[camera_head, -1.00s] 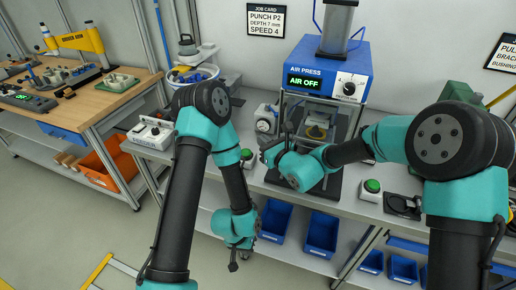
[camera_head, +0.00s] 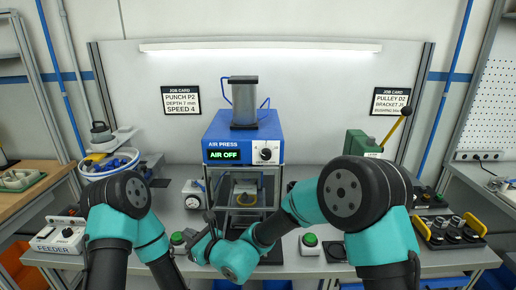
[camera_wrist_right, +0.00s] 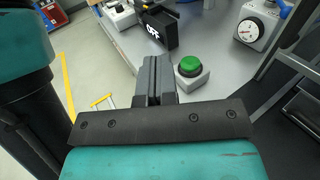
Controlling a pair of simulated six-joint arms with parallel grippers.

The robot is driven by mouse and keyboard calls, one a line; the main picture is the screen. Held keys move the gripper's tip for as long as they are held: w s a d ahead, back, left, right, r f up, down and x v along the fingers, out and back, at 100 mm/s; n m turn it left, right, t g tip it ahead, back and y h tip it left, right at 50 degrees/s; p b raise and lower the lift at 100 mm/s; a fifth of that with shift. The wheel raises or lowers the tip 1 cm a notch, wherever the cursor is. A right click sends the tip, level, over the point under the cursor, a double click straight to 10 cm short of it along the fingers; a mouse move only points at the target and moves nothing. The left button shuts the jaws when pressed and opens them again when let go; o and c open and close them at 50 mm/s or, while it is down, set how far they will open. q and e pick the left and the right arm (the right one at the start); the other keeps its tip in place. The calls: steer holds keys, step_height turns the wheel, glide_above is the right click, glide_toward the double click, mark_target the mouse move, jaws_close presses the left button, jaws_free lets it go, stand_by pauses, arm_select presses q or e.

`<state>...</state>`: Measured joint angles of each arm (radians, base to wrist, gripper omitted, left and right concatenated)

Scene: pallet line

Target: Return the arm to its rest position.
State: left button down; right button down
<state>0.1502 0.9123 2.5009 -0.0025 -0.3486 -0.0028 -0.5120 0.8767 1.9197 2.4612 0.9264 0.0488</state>
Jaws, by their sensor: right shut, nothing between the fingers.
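My right arm comes in from the right and reaches across the front of the air press (camera_head: 243,150). Its gripper (camera_head: 206,222) is small and dark in the head view, left of the press, near the left green button (camera_head: 178,238). In the right wrist view my right gripper (camera_wrist_right: 153,78) has its two fingers together with nothing between them, beside a green button (camera_wrist_right: 189,65). My left arm (camera_head: 120,215) is folded at the lower left. Its gripper is below the picture and hidden.
A pressure gauge (camera_head: 194,194) stands left of the press. A second green button (camera_head: 310,240) is right of the press. A tray with yellow handles (camera_head: 450,232) is at the right.

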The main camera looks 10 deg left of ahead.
steer(key=s+d+f+n+g+h, duration=0.35)
steer(key=s+d+f, duration=0.25)
steer(key=d+f, duration=0.4)
steer(key=s+d+f+n+g+h, duration=0.3)
steer(key=s+d+f+n+g, duration=0.2)
steer(key=d+f, duration=0.6)
steer(key=s+d+f+n+h, duration=0.1)
steer(key=d+f+n, duration=0.3)
steer(key=d, duration=0.5)
steer(key=s+d+f+n+t+h, duration=0.1)
steer(key=d+f+n, duration=0.3)
steer(key=d, duration=0.5)
steer(key=s+d+f+n+h, duration=0.3)
steer(key=d+f+n, duration=0.1)
steer(key=d, duration=0.5)
steer(key=shift+n+t, duration=0.35)
